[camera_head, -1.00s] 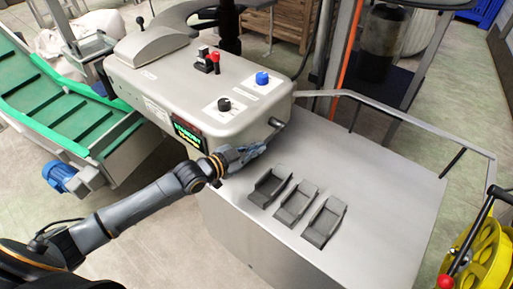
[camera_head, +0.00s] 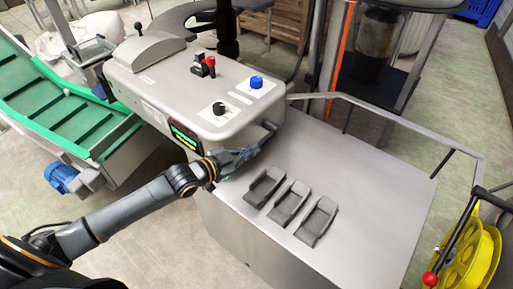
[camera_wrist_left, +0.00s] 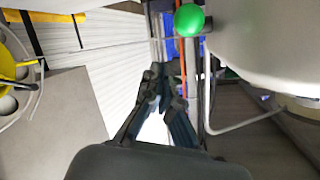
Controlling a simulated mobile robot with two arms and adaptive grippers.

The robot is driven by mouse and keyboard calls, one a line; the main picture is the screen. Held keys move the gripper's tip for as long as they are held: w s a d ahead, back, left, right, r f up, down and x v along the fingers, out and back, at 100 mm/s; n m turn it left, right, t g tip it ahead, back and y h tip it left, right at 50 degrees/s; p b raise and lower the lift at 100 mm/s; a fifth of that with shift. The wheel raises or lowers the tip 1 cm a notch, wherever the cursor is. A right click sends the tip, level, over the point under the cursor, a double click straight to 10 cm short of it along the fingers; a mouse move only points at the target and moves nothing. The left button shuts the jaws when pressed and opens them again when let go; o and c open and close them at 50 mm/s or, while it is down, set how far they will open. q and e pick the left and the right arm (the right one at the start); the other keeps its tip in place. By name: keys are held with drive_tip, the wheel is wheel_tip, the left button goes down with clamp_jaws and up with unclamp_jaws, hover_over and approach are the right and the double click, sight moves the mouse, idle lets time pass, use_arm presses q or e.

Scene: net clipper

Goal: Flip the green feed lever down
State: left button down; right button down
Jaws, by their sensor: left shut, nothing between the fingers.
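The green feed lever's round green knob (camera_wrist_left: 189,20) shows at the top of the left wrist view, beside the machine's rounded grey housing. I cannot make out the green knob in the head view. My left gripper (camera_head: 255,151) is shut and empty, at the lower front edge of the housing (camera_head: 190,95) and above the steel table. In the left wrist view its fingers (camera_wrist_left: 160,88) point forward, below and a little left of the green knob, apart from it. My right gripper is in neither view.
A dark peg (camera_head: 268,126) sticks out of the housing close to the left gripper. Three grey trays (camera_head: 288,203) sit on the steel table (camera_head: 375,190). The housing top carries a blue knob (camera_head: 257,81), a black knob (camera_head: 219,108) and a red-tipped switch (camera_head: 209,62). A yellow reel (camera_head: 470,255) stands at right.

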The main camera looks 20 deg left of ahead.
use_arm(q)
drive_tip(key=s+a, duration=0.3)
drive_tip(key=s, duration=0.2)
drive_tip(key=shift+s+a+r+b, duration=0.3)
drive_tip(key=shift+s+a+b, duration=0.05)
drive_tip(key=shift+a, duration=0.05)
